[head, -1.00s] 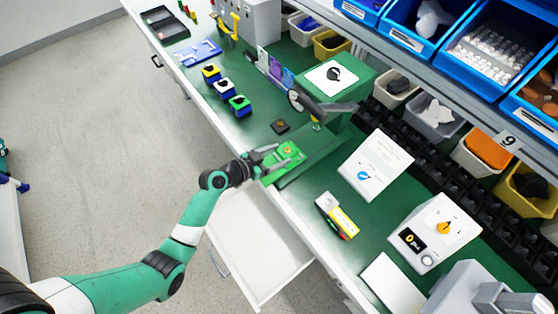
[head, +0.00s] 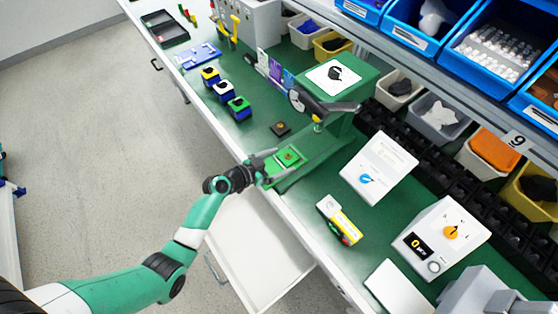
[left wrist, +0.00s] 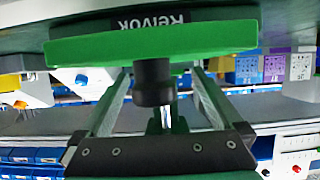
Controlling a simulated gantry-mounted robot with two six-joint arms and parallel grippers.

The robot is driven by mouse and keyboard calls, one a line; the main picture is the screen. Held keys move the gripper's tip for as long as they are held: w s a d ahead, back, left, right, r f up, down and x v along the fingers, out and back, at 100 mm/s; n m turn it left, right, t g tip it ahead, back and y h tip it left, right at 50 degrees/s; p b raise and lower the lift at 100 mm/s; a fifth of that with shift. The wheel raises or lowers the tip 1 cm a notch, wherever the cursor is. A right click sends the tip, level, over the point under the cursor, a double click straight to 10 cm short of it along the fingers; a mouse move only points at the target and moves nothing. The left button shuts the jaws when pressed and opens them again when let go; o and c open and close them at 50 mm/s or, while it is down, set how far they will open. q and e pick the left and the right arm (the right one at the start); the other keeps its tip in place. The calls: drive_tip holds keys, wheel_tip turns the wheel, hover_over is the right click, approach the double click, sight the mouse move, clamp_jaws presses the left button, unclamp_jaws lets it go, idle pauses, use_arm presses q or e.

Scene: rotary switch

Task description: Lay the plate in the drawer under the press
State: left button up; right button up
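A small square green plate (head: 290,157) with an orange-yellow spot lies at the base of the green press (head: 345,90), near the table's front edge. My left gripper (head: 270,167) is at its left side, with its fingers spread; whether they touch it is unclear. In the left wrist view the open fingers (left wrist: 160,95) stand either side of a black cylinder (left wrist: 152,82) below a green slab (left wrist: 155,43), which hides the fingertips. The white drawer (head: 255,250) is pulled out below the press and looks empty. My right gripper is not in view.
A small black square block (head: 280,128) lies left of the press base. A yellow-and-white item (head: 340,222) and two dial boxes, one with a blue knob (head: 366,180), lie to the right.

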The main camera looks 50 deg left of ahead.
use_arm(q)
drive_tip(key=shift+s+r+p, duration=0.1)
drive_tip(key=shift+s+p, duration=0.15)
drive_tip(key=shift+p, duration=0.1)
drive_tip(key=d+p+v, duration=0.1)
drive_tip(key=p+v, duration=0.1)
drive_tip(key=v, duration=0.9)
drive_tip(key=shift+a+p, duration=0.3)
drive_tip(key=shift+r, duration=0.1)
